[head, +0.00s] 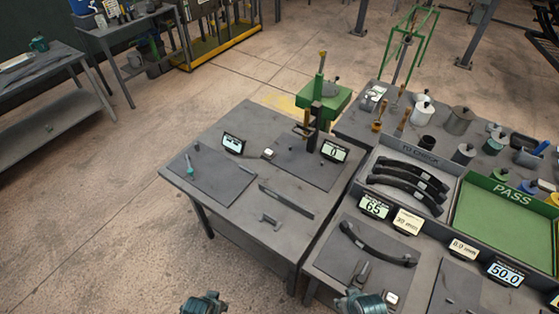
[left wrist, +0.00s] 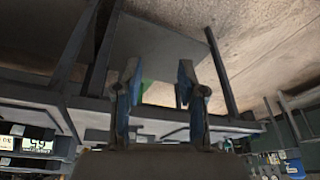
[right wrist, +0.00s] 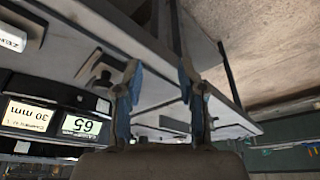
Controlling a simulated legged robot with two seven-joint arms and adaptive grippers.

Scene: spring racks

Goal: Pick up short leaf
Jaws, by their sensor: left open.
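Several dark curved leaves (head: 407,193) lie in the grey tray marked TO CHECK (head: 366,184). One more dark curved leaf (head: 378,246) lies alone on a mat in front of that tray. I cannot tell for sure which is the short leaf. My left gripper (head: 203,303) is low in the head view, in front of the table and apart from the leaves. It is open and empty in the left wrist view (left wrist: 158,85). My right gripper (head: 360,303) is near the front mat, below the lone leaf in the picture. Its fingers are apart and empty in the right wrist view (right wrist: 158,82).
A green tray marked PASS (head: 508,221) stands right of the leaf tray. Displays and signs, such as the 65 readout (head: 375,207), line the front. The left table (head: 232,128) holds a green press (head: 322,100), a flat ruler-like bar (head: 286,202) and small tools.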

